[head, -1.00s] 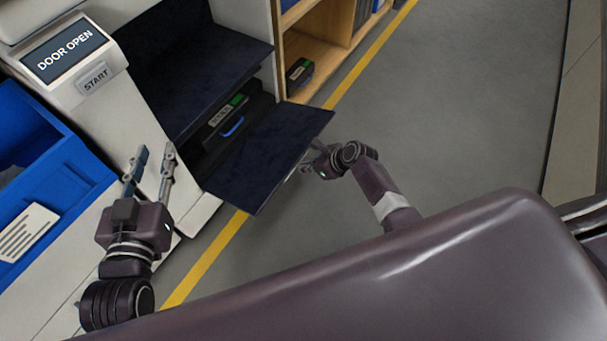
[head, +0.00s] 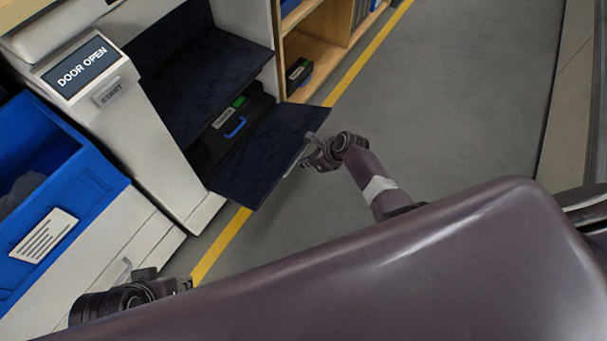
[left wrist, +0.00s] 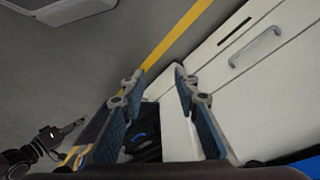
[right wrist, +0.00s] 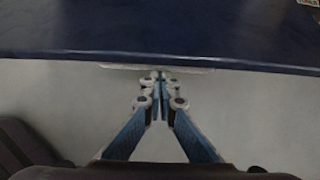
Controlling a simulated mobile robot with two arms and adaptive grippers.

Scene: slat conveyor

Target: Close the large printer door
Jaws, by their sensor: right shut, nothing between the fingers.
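The large printer door (head: 268,158) is a dark navy panel, folded outward and open on the front of the white printer (head: 165,125). The printer's screen (head: 84,63) reads "DOOR OPEN". My right gripper (head: 304,156) is at the door's outer edge. In the right wrist view its fingertips (right wrist: 161,78) are together and empty, close below a pale strip on the edge of the door (right wrist: 160,38); contact is unclear. My left gripper (left wrist: 158,88) is open and empty in the left wrist view, over white cabinet fronts. In the head view its fingers are mostly hidden.
Inside the opening is a dark case with a blue handle (head: 235,128). A blue bin (head: 85,180) stands at the left. A wooden shelf (head: 325,45) is behind the door. Grey floor (head: 460,90) with a yellow line lies open to the right.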

